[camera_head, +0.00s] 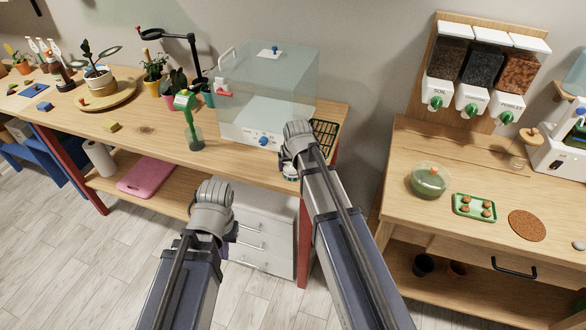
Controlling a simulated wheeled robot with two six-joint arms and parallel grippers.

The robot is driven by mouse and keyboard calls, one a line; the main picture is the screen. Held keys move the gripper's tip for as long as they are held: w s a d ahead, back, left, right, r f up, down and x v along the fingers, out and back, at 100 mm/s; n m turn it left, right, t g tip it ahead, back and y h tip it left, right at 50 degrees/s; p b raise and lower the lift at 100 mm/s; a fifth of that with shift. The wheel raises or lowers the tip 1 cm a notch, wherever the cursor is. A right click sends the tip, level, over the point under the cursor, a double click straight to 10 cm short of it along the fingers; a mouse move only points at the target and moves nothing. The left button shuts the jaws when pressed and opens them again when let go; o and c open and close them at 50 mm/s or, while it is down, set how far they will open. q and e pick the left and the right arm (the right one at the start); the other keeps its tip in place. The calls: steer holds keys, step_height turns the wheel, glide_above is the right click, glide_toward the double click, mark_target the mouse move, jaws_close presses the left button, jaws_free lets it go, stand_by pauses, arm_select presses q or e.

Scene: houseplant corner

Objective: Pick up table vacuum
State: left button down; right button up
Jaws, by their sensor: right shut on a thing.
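My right gripper (291,160) is at the front edge of the left table, in front of the clear box. It is shut on a small rounded white thing with a dark green band, which appears to be the table vacuum (290,173). My wrist hides much of it, and I cannot tell whether it touches the table. My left gripper (233,232) is low in front of the white drawer unit, apart from the table top. Its fingers are mostly hidden behind the wrist, so its opening does not show.
A clear box with a white base (238,131) stands behind my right gripper. A white drawer unit (265,212) is below. The right table (400,160) lies across a gap.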

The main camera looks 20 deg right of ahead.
steer(key=shift+c, duration=1.4)
step_height(320, 180, up, 10)
steer(key=p, duration=1)
steer(key=o, duration=0.9)
steer(key=c, duration=0.6)
